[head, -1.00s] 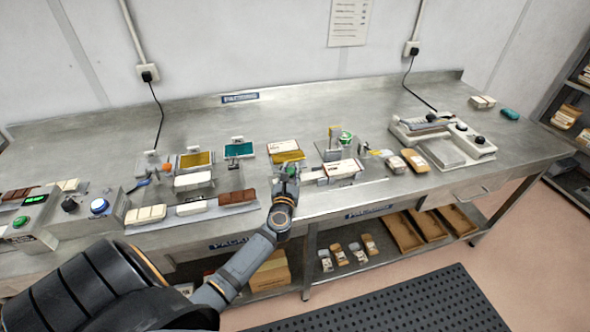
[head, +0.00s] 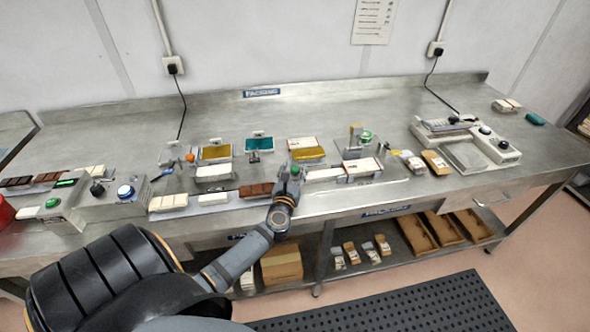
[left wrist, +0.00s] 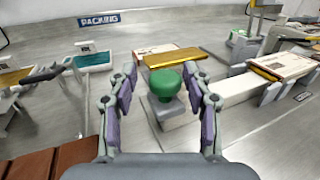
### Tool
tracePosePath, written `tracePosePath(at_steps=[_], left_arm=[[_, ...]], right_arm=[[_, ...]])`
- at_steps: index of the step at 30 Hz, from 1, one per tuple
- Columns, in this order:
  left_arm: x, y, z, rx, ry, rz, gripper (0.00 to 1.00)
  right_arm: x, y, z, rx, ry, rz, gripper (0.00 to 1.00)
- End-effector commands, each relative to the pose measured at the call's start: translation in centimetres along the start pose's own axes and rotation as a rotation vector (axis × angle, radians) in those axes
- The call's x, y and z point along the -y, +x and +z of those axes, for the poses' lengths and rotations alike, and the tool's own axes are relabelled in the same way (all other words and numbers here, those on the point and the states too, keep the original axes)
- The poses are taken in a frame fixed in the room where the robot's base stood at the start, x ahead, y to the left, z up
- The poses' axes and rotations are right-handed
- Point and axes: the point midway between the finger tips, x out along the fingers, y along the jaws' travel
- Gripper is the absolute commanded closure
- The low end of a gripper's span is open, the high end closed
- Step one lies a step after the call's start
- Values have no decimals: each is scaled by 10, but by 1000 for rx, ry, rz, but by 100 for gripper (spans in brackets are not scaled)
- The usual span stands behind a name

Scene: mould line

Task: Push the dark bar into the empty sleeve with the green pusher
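A green-knobbed pusher (left wrist: 164,84) on a pale block lies ahead of my left gripper (left wrist: 161,70) in the left wrist view. The gripper is open, with a finger on either side of the knob and visible gaps. In the head view the left gripper (head: 291,173) partly hides the green knob. A dark brown bar (head: 257,190) lies just left of this gripper; brown segments also show at the lower left of the left wrist view (left wrist: 38,162). A white, red-printed sleeve (left wrist: 287,65) lies to the right, beyond a pale strip (left wrist: 228,90). I cannot tell whether it is empty. My right gripper is out of view.
A gold bar (left wrist: 172,58) lies just behind the knob, and a teal tray (head: 258,145) farther left. A clamp-like fixture with a green knob (head: 366,136) stands to the right. A control box (head: 112,196) stands at the left, a scale (head: 465,157) at the right. The bench back is clear.

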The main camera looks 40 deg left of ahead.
Motion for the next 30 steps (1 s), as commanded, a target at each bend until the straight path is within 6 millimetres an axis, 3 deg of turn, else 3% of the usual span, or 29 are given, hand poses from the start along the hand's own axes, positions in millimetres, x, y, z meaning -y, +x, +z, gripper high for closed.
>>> tracePosePath(at_steps=[5,10,21,25,30], left_arm=[[0,1,2,3,-1,-1,49],[1,-8,1,2,-1,-2,49],[0,-91,0,0,-2,-1,49],[-1,-111,0,0,-2,0,49],[-1,-121,1,2,-1,0,49]], right_arm=[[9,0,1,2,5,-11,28],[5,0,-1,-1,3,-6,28],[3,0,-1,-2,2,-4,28],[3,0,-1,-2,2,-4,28],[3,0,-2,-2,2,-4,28]])
